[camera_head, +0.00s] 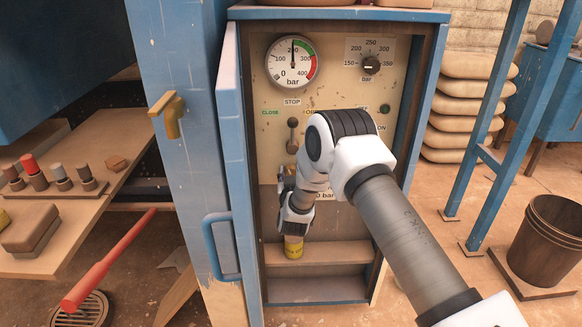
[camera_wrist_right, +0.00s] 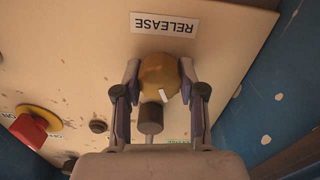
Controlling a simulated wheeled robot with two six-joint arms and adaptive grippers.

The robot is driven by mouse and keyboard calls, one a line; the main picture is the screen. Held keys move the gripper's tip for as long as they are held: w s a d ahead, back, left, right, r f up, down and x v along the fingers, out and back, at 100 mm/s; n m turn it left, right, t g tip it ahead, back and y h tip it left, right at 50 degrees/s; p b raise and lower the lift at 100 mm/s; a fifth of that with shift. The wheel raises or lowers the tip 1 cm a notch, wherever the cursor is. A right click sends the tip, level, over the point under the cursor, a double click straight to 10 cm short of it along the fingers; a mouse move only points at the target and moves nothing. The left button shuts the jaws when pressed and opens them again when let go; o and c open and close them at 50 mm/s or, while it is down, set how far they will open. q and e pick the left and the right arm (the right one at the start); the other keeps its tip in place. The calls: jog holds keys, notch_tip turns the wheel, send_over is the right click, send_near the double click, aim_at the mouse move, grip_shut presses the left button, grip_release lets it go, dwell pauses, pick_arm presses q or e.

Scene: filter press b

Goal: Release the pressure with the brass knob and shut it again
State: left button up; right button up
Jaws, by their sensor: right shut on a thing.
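The brass knob (camera_wrist_right: 158,76) is on the cream panel (camera_wrist_right: 220,40) beside the RELEASE label (camera_wrist_right: 163,23), which appears upside down in the right wrist view. A small white mark shows on the knob. My right gripper (camera_wrist_right: 157,85) has its two fingers on either side of the knob and is shut on it. In the head view the right gripper (camera_head: 284,182) is at the panel below the grey lever (camera_head: 292,135), and it and the arm hide the knob. The pressure gauge (camera_head: 291,60) has its needle almost straight up, near 200 bar. My left gripper is not in view.
The blue cabinet door (camera_head: 231,150) stands open left of the panel. A bar dial (camera_head: 371,64) is at the upper right. A red switch on a yellow base (camera_wrist_right: 35,128) is near the knob. A yellow cylinder (camera_head: 293,247) is below the gripper.

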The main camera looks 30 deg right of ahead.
jog(key=n+p, duration=0.4)
jog(key=n, duration=0.2)
jog(key=shift+r+n, duration=0.15)
jog(key=shift+n, duration=0.15)
jog(key=n+p, duration=0.1)
jog(key=n, duration=0.1)
jog(key=shift+n, duration=0.3)
jog(key=shift+a+f+n+p, duration=0.1)
jog(key=shift+f+n+p, duration=0.1)
jog(key=shift+n+p, duration=1.05)
jog(key=shift+n+b, duration=0.3)
jog(key=shift+n, duration=0.15)
jog(key=o, duration=1.1)
jog(key=shift+o, duration=0.2)
jog(key=v, duration=1.2)
